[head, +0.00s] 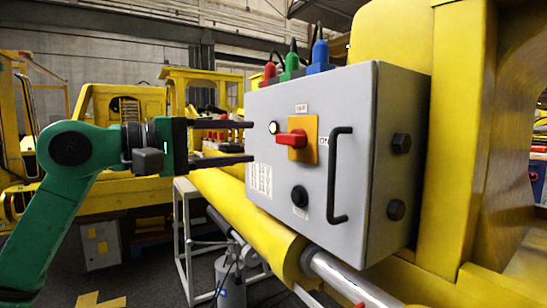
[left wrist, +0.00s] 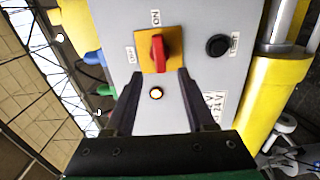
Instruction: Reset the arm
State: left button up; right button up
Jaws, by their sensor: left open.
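A grey control box (head: 353,215) is fixed to the yellow boom at the centre right of the head view. On its front is a red rotary switch (head: 292,138) on an orange plate; it also shows in the left wrist view (left wrist: 158,52). A lit white button (head: 273,128) sits beside the switch, and a black knob (head: 299,196) sits below it. My left gripper (head: 251,142) is open and empty, its two fingers pointing at the box front. In the left wrist view, the lit button (left wrist: 156,93) shows between the fingers. Whether the fingertips touch the box is unclear. My right gripper is out of view.
A black handle (head: 337,175) stands out from the box front, right of the switch. Red, green and blue plugs (head: 291,66) with cables top the box. A yellow boom tube (head: 245,218) and a grey stand (head: 186,245) are below. Yellow machinery fills the back.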

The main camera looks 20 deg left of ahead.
pick_arm(q)
jog(key=b+v, duration=0.1)
jog(key=v, duration=0.3)
jog(key=shift+s+a, duration=0.2)
jog(key=shift+s, duration=0.1)
